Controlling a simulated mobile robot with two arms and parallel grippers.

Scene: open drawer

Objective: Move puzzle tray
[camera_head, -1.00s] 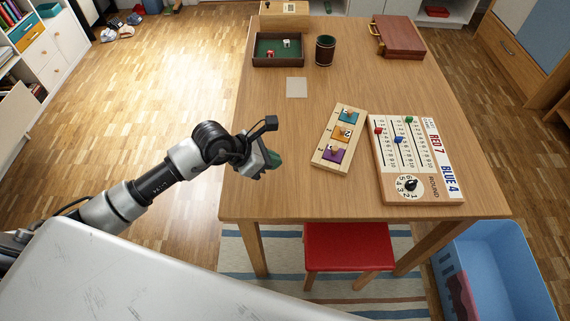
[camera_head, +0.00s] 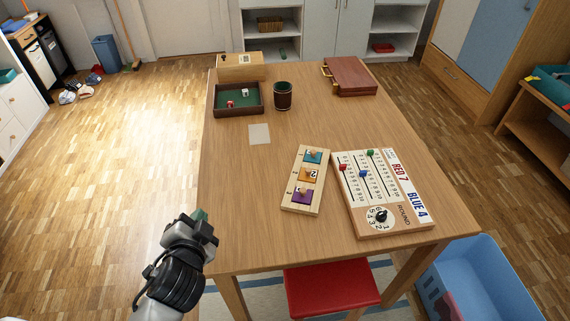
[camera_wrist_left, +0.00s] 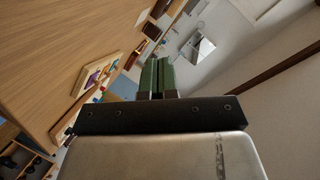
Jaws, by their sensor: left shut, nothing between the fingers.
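The puzzle tray (camera_head: 290,206) is a light wooden board with a blue, an orange and a purple piece, each with a knob, in a row. It lies flat on the wooden table (camera_head: 230,180), left of the scoreboard. It also shows in the left wrist view (camera_wrist_left: 88,79), at the left. My left gripper (camera_head: 203,216) is at the table's near left edge, apart from the tray and to its left. Its green fingers (camera_wrist_left: 157,76) are shut with nothing between them. My right gripper is not in view.
A scoreboard (camera_head: 410,208) lies close to the tray's right side. Farther back are a dice tray (camera_head: 218,108), a dark cup (camera_head: 283,96), a card (camera_head: 259,134), a wooden box (camera_head: 235,70) and a red-brown case (camera_head: 352,77). A red stool (camera_head: 330,287) and blue bin (camera_head: 480,285) stand near.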

